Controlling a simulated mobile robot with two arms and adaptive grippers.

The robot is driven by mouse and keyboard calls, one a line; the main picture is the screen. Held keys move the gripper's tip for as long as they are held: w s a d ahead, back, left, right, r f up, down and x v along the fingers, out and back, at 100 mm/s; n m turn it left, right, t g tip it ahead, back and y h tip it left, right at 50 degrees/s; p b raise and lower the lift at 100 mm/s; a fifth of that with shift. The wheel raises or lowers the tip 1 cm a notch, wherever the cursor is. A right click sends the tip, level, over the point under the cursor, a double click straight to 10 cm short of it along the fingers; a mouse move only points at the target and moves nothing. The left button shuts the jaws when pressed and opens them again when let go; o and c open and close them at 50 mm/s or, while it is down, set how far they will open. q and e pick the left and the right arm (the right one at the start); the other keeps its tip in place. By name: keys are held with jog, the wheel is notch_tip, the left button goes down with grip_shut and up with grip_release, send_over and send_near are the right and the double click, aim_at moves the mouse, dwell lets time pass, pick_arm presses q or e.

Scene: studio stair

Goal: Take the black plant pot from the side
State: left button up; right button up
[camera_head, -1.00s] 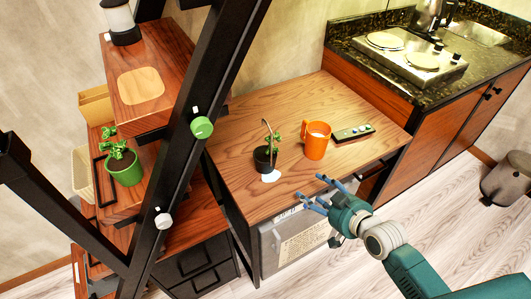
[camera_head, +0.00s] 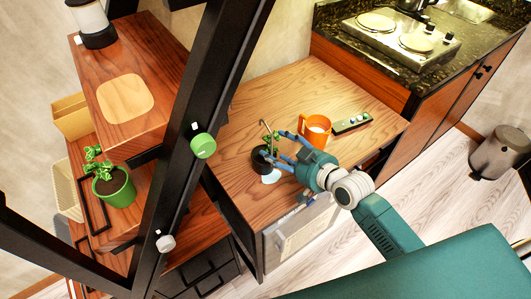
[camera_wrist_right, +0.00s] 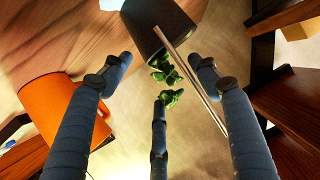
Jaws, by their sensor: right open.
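The black plant pot (camera_head: 259,159) stands upright on the wooden table, with a small green plant and a thin stake in it. In the right wrist view the black pot (camera_wrist_right: 155,25) shows at the top centre, its plant hanging toward the middle between my fingers. My right gripper (camera_head: 276,149) is open beside the pot, at its right side, with fingers spread around it; it also shows in the right wrist view (camera_wrist_right: 160,85). I cannot tell whether a finger touches the pot. My left gripper is not in view.
A white patch (camera_head: 271,177) lies before the pot. A black slanted frame (camera_head: 188,150) stands left of the table. A green pot (camera_head: 116,190) sits on the left shelf.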

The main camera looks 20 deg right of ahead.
aim_at(268, 143)
jog(key=shift+w+a+f, duration=0.1)
jog(key=shift+w, duration=0.2)
jog(key=x, duration=0.4)
jog(key=shift+w+a+f, duration=0.1)
jog(key=shift+w+f, duration=0.05)
jog(key=shift+w, duration=0.15)
jog(key=shift+w+a+f, duration=0.1)
jog(key=shift+w+f, duration=0.05)
jog(key=shift+w, duration=0.1)
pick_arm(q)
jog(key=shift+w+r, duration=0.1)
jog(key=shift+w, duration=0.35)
pick_arm(e)
jog(key=c, duration=1.4)
